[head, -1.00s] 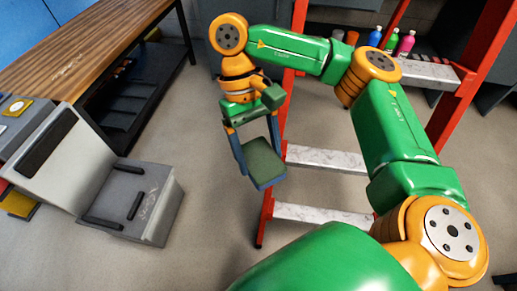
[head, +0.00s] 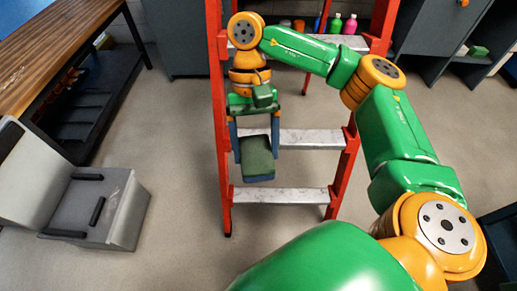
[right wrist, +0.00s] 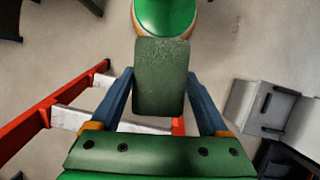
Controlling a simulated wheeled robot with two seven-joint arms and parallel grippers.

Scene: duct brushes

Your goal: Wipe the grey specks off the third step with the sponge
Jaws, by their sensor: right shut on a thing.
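My right gripper (head: 256,148) is shut on a dark green sponge (head: 258,163), which hangs between its blue fingers. The sponge also shows in the right wrist view (right wrist: 161,80), with the gripper's fingers at its sides. In the head view they overlap the left part of a red ladder (head: 347,165). The ladder's pale steps show: a lowest one (head: 300,196), a second (head: 312,139) and a third (head: 352,43), partly behind my right arm. The steps look mottled; I cannot make out separate grey specks. My left gripper is out of view.
A grey case (head: 122,205) with an open lid stands on the floor at left. A wooden workbench (head: 45,45) is at the far left. Small bottles (head: 335,22) stand behind the ladder, and dark cabinets are at back right. The floor between is clear.

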